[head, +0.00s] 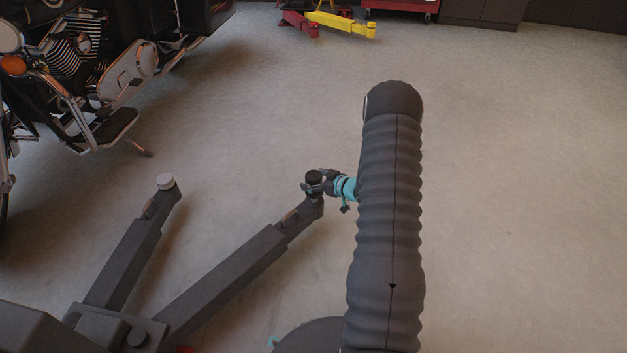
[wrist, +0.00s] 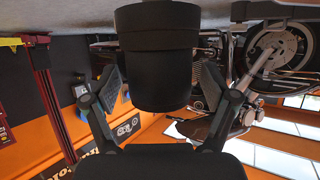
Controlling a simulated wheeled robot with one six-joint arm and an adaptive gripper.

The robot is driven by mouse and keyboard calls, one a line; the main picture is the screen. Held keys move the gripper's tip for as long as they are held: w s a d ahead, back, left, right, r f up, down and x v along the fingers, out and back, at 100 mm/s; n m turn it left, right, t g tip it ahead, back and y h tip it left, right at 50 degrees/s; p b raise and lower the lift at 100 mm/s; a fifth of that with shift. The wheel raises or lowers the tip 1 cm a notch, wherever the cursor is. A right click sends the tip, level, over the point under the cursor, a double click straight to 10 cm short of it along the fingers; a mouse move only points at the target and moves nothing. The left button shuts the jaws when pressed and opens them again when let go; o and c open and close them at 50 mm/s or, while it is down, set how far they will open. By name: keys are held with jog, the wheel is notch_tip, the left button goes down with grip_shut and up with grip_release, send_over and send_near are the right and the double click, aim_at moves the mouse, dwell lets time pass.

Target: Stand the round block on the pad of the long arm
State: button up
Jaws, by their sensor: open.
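The long arm (head: 225,270) of the lift reaches up and right across the floor in the head view. A black round block (head: 313,176) stands upright at its far end, over the pad there. My gripper (head: 316,186) is around the block, coming from the right. In the wrist view, which is upside down, the block (wrist: 157,85) is between the two fingers of my gripper (wrist: 165,95), which are open with a gap on each side. A slightly wider dark round part adjoins the block at its lower end; I cannot tell if this is the pad.
A motorcycle (head: 95,75) stands at upper left. Red and yellow lift parts (head: 340,22) are at the back. The floor on the right is clear.

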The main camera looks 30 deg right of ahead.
jog(key=p+v, duration=0.1)
jog(key=v, duration=1.1)
jog(key=w+r+g+h, duration=0.1)
jog(key=w+r+h, duration=0.35)
jog(key=r, duration=0.75)
jog(key=s+a+r+m+g+h, duration=0.1)
jog(key=s+a+r+h, duration=0.1)
jog(key=r, duration=0.5)
jog(key=s+a+r+m+g+h, duration=0.1)
jog(key=s+a+r+h, duration=0.15)
jog(key=r, duration=0.35)
jog(key=s+a+r+m+g+y, duration=0.1)
jog(key=s+a+r, duration=0.3)
jog(key=s+a, duration=0.5)
jog(key=s+a+r+m+g+y, duration=0.1)
jog(key=s+a+r+g+y, duration=0.1)
jog(key=s+a, duration=0.8)
jog(key=s+r+g, duration=0.1)
jog(key=s+r, duration=0.1)
jog(key=s, duration=0.6)
jog(key=shift+s+a+m+y, duration=0.2)
jog(key=shift+a+m+y, duration=0.05)
jog(key=shift+m+y, duration=0.05)
jog(key=shift+c, duration=0.2)
